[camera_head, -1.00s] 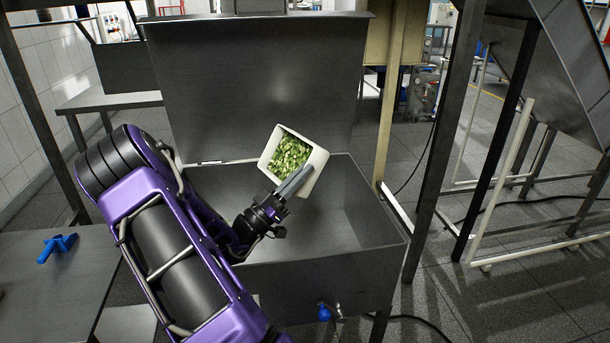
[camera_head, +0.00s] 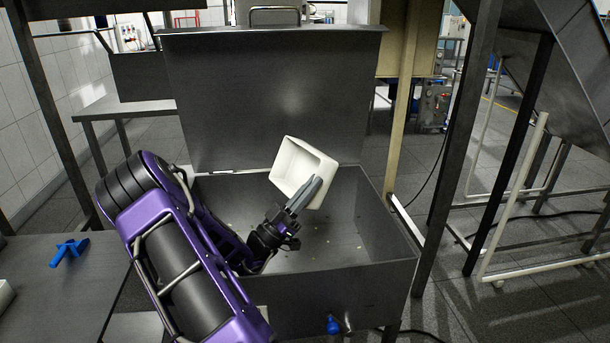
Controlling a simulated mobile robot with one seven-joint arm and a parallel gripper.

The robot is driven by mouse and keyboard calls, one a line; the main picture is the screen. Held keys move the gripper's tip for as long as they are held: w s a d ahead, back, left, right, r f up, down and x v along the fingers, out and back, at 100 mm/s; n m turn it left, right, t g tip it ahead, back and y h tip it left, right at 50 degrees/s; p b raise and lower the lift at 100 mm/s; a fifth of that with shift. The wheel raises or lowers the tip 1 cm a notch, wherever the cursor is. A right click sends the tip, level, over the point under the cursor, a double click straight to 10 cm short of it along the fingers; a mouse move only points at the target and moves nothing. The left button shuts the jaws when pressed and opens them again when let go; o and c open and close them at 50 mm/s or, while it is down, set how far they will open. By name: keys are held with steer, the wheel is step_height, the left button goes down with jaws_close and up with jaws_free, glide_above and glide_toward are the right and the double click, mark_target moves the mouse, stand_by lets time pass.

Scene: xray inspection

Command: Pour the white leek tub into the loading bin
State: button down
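The white tub (camera_head: 302,170) is tilted above the steel loading bin (camera_head: 345,290), its open side facing me. Its inside looks empty, with no green pieces in it. My gripper (camera_head: 305,194) is shut on the tub's near right wall and holds it over the bin. A few small pale bits lie on the bin floor (camera_head: 335,235). Part of the bin's inside is hidden behind my arm.
The bin's raised lid (camera_head: 270,100) stands behind the tub. A dark table (camera_head: 60,290) with a blue handled object (camera_head: 69,251) is at the left. Steel posts (camera_head: 455,140) and a white pipe frame (camera_head: 510,210) stand at the right.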

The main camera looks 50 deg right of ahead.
mark_target(317, 172)
steer(key=y+p, duration=0.1)
steer(key=y, duration=0.1)
steer(key=d+r+t+y, duration=0.1)
steer(key=y, duration=0.1)
steer(key=d+t+y+p, duration=0.1)
steer(key=y, duration=0.1)
steer(key=shift+s+d+r+y+p, duration=0.25)
steer(key=shift+s+r+y+p, duration=0.05)
steer(key=shift+s+y, duration=0.1)
steer(key=shift+d+r+y+p, duration=0.1)
steer(key=shift+r+y+p, duration=0.35)
steer(key=shift+p, duration=0.6)
steer(key=y+p, duration=0.2)
steer(key=t+y+p, duration=0.1)
steer(key=p, duration=0.1)
steer(key=shift+d+r, duration=0.2)
steer(key=shift+d, duration=0.05)
steer(key=shift+s+f+y+p, duration=0.1)
steer(key=shift+y+p, duration=0.65)
steer(key=shift+t, duration=0.3)
steer(key=shift+f, duration=0.1)
